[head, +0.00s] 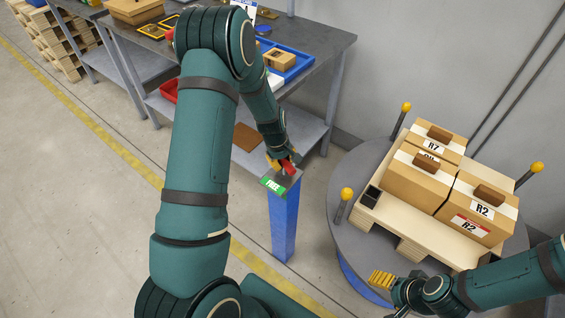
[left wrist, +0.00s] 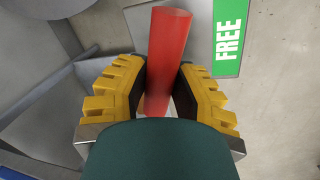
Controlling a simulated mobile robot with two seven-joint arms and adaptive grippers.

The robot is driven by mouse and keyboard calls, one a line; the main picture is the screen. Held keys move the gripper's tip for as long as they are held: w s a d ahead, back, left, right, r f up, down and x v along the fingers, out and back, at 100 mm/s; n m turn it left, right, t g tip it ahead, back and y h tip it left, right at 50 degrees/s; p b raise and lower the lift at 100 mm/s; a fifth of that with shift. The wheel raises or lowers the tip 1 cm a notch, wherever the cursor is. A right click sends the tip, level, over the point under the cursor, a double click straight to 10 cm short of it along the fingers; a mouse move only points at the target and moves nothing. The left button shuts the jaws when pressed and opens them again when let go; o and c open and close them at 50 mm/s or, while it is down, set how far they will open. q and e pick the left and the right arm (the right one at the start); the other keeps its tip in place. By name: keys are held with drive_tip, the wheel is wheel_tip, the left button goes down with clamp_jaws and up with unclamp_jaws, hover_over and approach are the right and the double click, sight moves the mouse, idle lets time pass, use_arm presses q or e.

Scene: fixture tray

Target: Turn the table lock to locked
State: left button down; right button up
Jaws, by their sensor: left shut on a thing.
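The table lock is a red handle (head: 289,166) on top of a blue post (head: 285,222), beside a green label reading FREE (head: 273,185). My left gripper (head: 278,165) is at the top of the post, shut on the red handle. In the left wrist view the red handle (left wrist: 166,45) lies between the yellow fingers of the left gripper (left wrist: 158,90), and the FREE label (left wrist: 228,38) shows to its right. My right gripper (head: 382,279) is low at the right, by the turntable's front edge, apart from the lock. Its finger gap is not clear.
A grey round turntable (head: 350,236) with yellow-topped posts stands right of the lock. It bears a wooden pallet (head: 380,213) and several cartons (head: 416,184) labelled R7 and R2. A workbench (head: 325,46) with a blue tray (head: 303,66) stands behind the lock.

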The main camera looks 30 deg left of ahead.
use_arm(q)
drive_tip(key=m+b, duration=0.1)
drive_tip(key=m, duration=0.2)
drive_tip(key=shift+w+f, duration=0.1)
drive_tip(key=m, duration=0.3)
drive_tip(key=shift+w+d+m+g+h+b, duration=0.1)
drive_tip(key=shift+d+m+g+h+b, duration=0.1)
drive_tip(key=shift+m+g+h+b, duration=0.15)
drive_tip(key=shift+d+m+g, duration=0.1)
drive_tip(key=shift+m+g, duration=0.25)
drive_tip(key=shift+m, duration=0.9)
drive_tip(key=shift+d+m+g+h+b, duration=0.15)
drive_tip(key=shift+m+g+h+b, duration=0.15)
drive_tip(key=shift+m, duration=1.5)
drive_tip(key=c, duration=0.7)
unclamp_jaws()
drive_tip(key=shift+c, duration=0.2)
